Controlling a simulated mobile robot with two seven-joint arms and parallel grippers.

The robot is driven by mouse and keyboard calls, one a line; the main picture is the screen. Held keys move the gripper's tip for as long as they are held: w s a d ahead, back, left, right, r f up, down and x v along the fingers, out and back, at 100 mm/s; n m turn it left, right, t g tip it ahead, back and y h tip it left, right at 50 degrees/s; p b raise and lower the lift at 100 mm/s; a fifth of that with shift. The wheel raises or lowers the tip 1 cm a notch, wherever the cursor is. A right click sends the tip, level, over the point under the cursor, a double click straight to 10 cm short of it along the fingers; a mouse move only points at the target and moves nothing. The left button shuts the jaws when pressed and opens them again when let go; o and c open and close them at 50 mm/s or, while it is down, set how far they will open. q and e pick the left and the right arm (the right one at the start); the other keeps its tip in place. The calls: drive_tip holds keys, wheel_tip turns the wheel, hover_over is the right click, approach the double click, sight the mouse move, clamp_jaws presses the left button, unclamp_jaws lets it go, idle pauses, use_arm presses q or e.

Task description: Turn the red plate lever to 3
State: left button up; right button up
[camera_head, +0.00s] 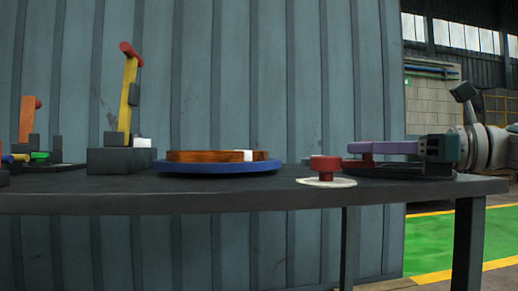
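I cannot make out a red plate or any numbers, so I cannot tell which lever is the red plate lever. A purple lever bar (392,147) lies almost flat over a dark disc (385,171) at the right of the table, with a red knob (356,163) at its left. My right gripper (432,149) comes in from the right, at the bar's right end; its fingers are too dark to tell whether they grip it. A yellow lever (129,94) with a red top stands nearly upright on a grey block (121,161). My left gripper is not in view.
A red knob (325,166) stands on a pale disc (326,183) at the table's front. A blue plate (217,168) carries a brown ring (202,156). An orange lever (27,118) stands far left. The dark table (240,200) has little free room.

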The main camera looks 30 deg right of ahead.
drive_tip(key=shift+o, duration=1.1)
drive_tip(key=p+v, duration=0.1)
drive_tip(key=v, duration=0.9)
